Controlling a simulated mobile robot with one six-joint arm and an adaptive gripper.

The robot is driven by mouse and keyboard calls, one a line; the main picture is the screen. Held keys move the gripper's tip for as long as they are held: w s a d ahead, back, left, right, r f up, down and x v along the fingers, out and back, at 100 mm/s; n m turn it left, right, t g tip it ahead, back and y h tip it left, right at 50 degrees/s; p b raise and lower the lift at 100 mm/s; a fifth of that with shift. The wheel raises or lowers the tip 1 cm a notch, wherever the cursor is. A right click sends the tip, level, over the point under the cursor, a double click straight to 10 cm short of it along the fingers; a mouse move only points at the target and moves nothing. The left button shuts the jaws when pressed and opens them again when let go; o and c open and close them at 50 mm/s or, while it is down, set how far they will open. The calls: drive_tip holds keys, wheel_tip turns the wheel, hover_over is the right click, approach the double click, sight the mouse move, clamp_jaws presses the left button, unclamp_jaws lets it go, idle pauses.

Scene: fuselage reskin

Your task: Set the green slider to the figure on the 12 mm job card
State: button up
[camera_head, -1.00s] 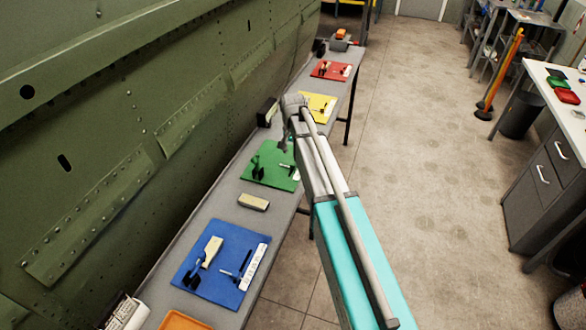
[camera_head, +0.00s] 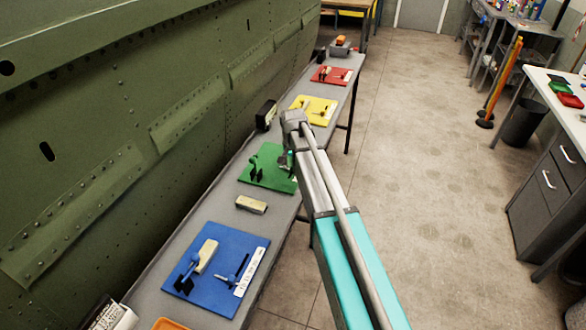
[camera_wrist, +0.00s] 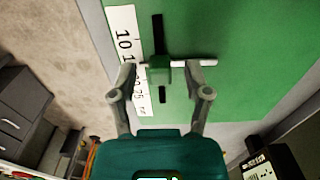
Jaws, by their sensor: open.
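The green board (camera_head: 257,178) lies on the long grey bench, its slider partly hidden by my arm in the head view. In the wrist view the green board (camera_wrist: 250,60) fills the right side. The green slider (camera_wrist: 160,72) sits on a dark rail beside a white scale strip (camera_wrist: 124,40) with figures such as 10 and 25, partly covered. A white bar sticks out to its right. My gripper (camera_wrist: 160,68) is open, with one finger on each side of the slider; contact cannot be told. A 12 mm job card is not recognisable in view.
A blue board (camera_head: 213,290) and a pale block (camera_head: 251,204) lie nearer on the bench. Yellow (camera_head: 315,112) and red (camera_head: 333,78) boards lie farther along. A black box (camera_head: 266,114) stands by the fuselage wall (camera_head: 90,150). The floor on the right is mostly clear.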

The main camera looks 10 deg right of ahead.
sight(290, 176)
idle(0.3)
clamp_jaws()
drive_tip(key=shift+s+a, duration=0.35)
drive_tip(key=shift+s, duration=0.3)
drive_tip(key=shift+s+a, duration=0.35)
drive_tip(key=shift+s, duration=0.25)
unclamp_jaws()
